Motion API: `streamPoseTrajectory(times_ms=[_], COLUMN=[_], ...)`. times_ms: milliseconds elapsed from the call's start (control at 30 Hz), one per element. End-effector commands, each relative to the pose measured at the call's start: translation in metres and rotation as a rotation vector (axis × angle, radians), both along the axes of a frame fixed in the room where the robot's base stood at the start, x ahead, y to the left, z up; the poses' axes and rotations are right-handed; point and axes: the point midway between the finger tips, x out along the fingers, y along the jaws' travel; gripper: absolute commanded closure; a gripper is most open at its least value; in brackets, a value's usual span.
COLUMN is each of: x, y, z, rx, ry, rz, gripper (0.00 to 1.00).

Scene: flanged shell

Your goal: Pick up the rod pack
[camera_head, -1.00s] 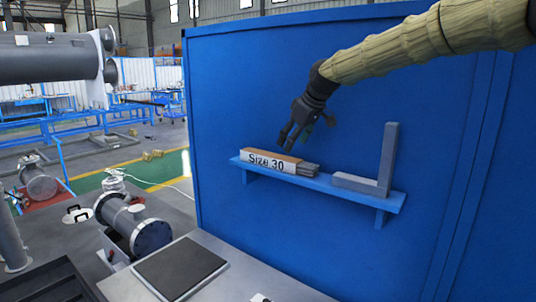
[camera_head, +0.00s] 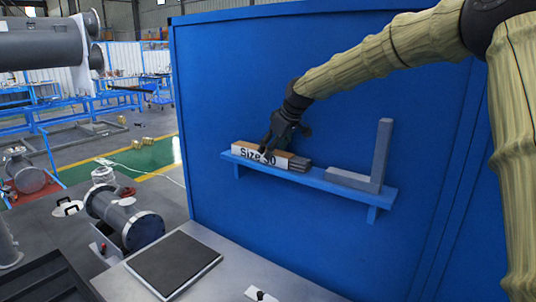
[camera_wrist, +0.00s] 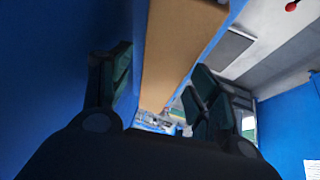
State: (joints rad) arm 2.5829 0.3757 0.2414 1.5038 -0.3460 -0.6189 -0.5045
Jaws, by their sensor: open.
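The rod pack (camera_head: 244,151) is a long box with a white "Size 30" label, a brown top and grey rod ends showing at its right end. It lies flat on the blue wall shelf (camera_head: 332,188). My gripper (camera_head: 267,149) is pointed down at the pack, with its fingers overlapping the label in the head view. In the wrist view my gripper (camera_wrist: 160,90) is open, and the pack's brown top (camera_wrist: 180,45) runs between its two fingers. I cannot tell whether a finger touches the pack.
A grey L-shaped square (camera_head: 381,155) stands on the shelf to the right of the pack. The blue panel (camera_head: 225,85) rises right behind the shelf. Below is a grey bench with a dark flat plate (camera_head: 173,262). A grey flanged cylinder (camera_head: 118,212) lies at the left.

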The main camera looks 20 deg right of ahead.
Motion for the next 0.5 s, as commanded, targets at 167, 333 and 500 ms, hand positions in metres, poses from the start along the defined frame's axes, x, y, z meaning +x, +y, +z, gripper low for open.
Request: streamPoseTrajectory(times_ms=[167,333,500], x=[0.013,0.020,0.020], y=[0.005,0.007,0.007], z=[-0.011,-0.024,-0.027], rx=[0.000,0.000,0.000], ry=[0.001,0.002,0.001], rz=[0.000,-0.001,0.000], gripper=[0.39,0.39,0.39])
